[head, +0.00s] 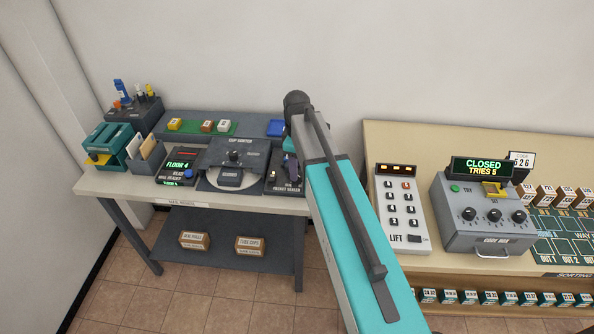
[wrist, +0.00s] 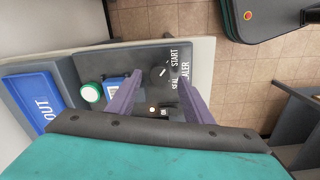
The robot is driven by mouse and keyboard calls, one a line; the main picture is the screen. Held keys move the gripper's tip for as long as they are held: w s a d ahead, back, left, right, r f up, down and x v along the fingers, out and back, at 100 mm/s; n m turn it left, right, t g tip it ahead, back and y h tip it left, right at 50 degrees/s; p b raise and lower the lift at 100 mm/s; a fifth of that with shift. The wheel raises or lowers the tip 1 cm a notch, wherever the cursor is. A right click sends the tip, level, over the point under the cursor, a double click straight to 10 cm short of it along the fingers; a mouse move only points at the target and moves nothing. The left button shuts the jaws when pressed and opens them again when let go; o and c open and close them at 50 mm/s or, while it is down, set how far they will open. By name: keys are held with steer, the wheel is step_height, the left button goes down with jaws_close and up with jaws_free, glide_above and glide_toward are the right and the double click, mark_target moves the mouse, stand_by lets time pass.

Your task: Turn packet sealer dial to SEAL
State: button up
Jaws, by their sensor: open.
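The packet sealer (wrist: 125,62) is a dark box at the right end of the grey bench. In the head view the packet sealer (head: 272,186) is partly hidden by my arm. Its small dark dial (wrist: 160,73) has a light pointer mark, and the words START and SEAL are printed beside it. I cannot tell exactly where the pointer is set. My gripper (wrist: 160,77) is open, with its purple fingertips on either side of the dial in the wrist view. I cannot tell if they touch it. In the head view my gripper (head: 291,167) is mostly hidden.
On the sealer are a green-and-white round part (wrist: 91,93) and a blue piece (wrist: 113,88). A blue OUT tray (wrist: 33,103) lies beside it. The slip sorter (head: 235,157) stands left of the sealer. A beige sorting table (head: 400,140) stands to the right.

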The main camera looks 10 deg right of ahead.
steer(key=shift+f+p, duration=0.3)
steer(key=shift+f, duration=1.1)
steer(key=shift+c, duration=0.4)
steer(key=c, duration=1)
